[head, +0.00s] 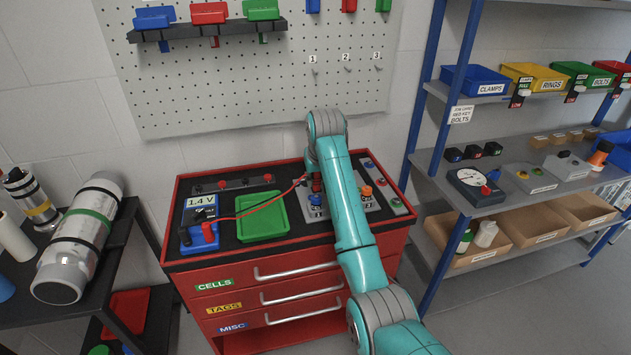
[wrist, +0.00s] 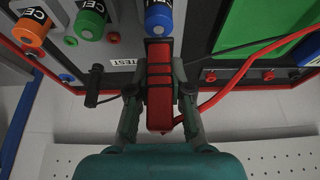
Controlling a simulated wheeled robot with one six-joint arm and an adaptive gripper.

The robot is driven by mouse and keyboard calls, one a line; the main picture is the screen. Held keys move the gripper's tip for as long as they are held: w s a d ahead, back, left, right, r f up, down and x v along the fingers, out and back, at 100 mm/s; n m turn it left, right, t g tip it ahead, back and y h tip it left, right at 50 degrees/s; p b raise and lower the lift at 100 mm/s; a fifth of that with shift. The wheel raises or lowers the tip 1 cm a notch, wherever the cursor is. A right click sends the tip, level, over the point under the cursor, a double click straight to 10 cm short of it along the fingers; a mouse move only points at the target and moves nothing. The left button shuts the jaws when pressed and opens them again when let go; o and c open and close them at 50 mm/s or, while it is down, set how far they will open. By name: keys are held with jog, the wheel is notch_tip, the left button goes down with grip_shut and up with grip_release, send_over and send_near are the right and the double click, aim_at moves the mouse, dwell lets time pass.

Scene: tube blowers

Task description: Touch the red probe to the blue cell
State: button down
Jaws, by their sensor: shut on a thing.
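My gripper (wrist: 160,92) is shut on the red probe (wrist: 160,72), with one finger on each side of its body. The blue cell (wrist: 159,16) is directly beyond the probe's dark far end in the wrist view. The two meet in the picture, but I cannot tell whether they touch. The blue meter (head: 198,216) at the left of the red cabinet's top reads 1.4 V. A red wire (head: 262,206) runs from it towards my gripper. In the head view my arm hides most of the probe and cells.
A green cell (wrist: 90,22) and an orange cell (wrist: 32,28) stand beside the blue one. A black probe (wrist: 95,86) is near the panel edge, by a TEST label. A green tray (head: 262,217) lies between meter and cells. Shelves (head: 520,185) stand at the right.

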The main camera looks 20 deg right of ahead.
jog(key=shift+r, duration=2)
